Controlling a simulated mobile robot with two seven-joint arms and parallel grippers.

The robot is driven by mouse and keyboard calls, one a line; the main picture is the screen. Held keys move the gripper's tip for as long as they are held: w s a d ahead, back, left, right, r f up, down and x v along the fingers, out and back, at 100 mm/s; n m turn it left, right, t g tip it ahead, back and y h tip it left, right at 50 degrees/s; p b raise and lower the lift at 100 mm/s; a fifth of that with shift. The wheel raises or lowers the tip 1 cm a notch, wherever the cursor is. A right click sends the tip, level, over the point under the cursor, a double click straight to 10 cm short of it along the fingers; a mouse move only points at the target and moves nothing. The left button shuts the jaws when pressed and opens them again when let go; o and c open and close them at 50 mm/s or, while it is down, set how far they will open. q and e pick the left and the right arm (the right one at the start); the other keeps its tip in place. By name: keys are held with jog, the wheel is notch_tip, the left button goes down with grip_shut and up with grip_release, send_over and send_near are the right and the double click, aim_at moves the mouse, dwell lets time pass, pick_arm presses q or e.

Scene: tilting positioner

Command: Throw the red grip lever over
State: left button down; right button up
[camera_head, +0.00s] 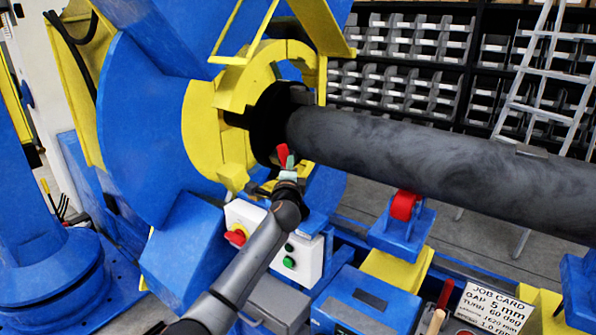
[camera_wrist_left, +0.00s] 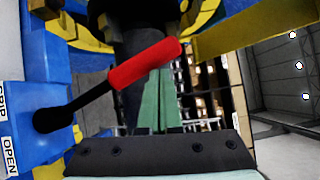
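The red grip lever (camera_head: 283,154) stands up in front of the black chuck at the yellow ring. In the left wrist view its red handle (camera_wrist_left: 146,63) slants up to the right on a black rod from a dark pivot on a blue block (camera_wrist_left: 40,75). White labels reading GRIP (camera_wrist_left: 3,103) and OPEN (camera_wrist_left: 9,155) sit on that block. My left gripper (camera_head: 290,163) is at the lever, its green fingers (camera_wrist_left: 162,105) together with a thin seam. The handle crosses in front of the fingers, outside them, and hides their tips. Contact cannot be told. My right gripper is out of view.
A thick dark pipe (camera_head: 430,170) runs right from the chuck over a red roller (camera_head: 404,205). A control box (camera_head: 285,245) with red and green buttons is below my left wrist. A job card (camera_head: 494,309) stands at lower right. Yellow bars (camera_head: 322,27) hang above.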

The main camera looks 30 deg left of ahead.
pick_arm(q)
jog(key=a, duration=0.3)
jog(key=shift+w+a+f, duration=0.15)
jog(key=shift+a+f, duration=0.05)
jog(key=shift+f, duration=0.15)
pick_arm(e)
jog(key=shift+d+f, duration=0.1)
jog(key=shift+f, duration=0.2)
pick_arm(q)
jog(key=shift+a, duration=0.2)
